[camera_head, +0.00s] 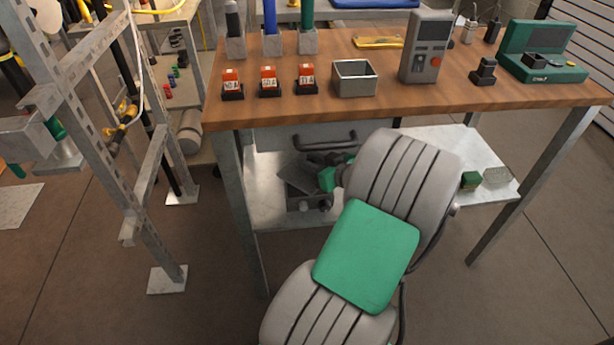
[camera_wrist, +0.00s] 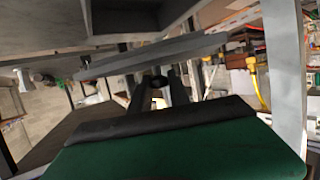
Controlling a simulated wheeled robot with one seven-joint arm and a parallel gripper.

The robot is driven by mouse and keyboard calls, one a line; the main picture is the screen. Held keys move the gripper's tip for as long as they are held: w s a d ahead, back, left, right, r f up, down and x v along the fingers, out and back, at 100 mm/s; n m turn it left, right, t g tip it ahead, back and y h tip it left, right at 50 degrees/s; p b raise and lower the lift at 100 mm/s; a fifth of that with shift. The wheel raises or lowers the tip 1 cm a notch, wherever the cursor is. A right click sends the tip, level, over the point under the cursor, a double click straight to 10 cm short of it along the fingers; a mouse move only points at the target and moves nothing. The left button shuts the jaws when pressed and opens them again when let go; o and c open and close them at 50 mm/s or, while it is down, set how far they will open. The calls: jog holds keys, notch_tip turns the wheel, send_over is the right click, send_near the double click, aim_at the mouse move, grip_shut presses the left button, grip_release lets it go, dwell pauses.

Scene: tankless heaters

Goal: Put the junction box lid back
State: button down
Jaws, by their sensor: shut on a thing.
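My gripper (camera_head: 310,185) is under the workbench, below its drawer, with my arm reaching in front of it. In the wrist view, my gripper's dark fingers (camera_wrist: 165,88) are closed on a flat grey plate (camera_wrist: 150,56), which looks like the lid. The plate is tilted and held across the fingers. In the head view the grey plate (camera_head: 292,179) shows only in part, as the arm and gripper partly hide it. I cannot make out the junction box for certain in either view.
A lower shelf (camera_head: 275,210) and the bench legs surround the gripper. A slotted metal frame (camera_head: 95,130) stands left, with open floor between.

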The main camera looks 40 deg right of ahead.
jog(key=shift+w+d+f, duration=0.2)
jog(key=shift+w+f, duration=0.45)
jog(key=shift+f, duration=0.3)
jog(key=f, duration=0.1)
jog(key=f+b, duration=0.2)
jog(key=shift+w+d+f, duration=0.15)
jog(key=shift+w+f, duration=0.1)
jog(key=shift+f, duration=0.1)
jog(key=shift+r, duration=0.15)
jog(key=c, duration=1.2)
grip_release()
jog(key=shift+c, duration=0.2)
jog(key=shift+s+r, duration=0.2)
jog(key=shift+s, duration=0.15)
jog(key=p+v, duration=0.2)
jog(key=v, duration=0.9)
jog(key=shift+p, duration=0.4)
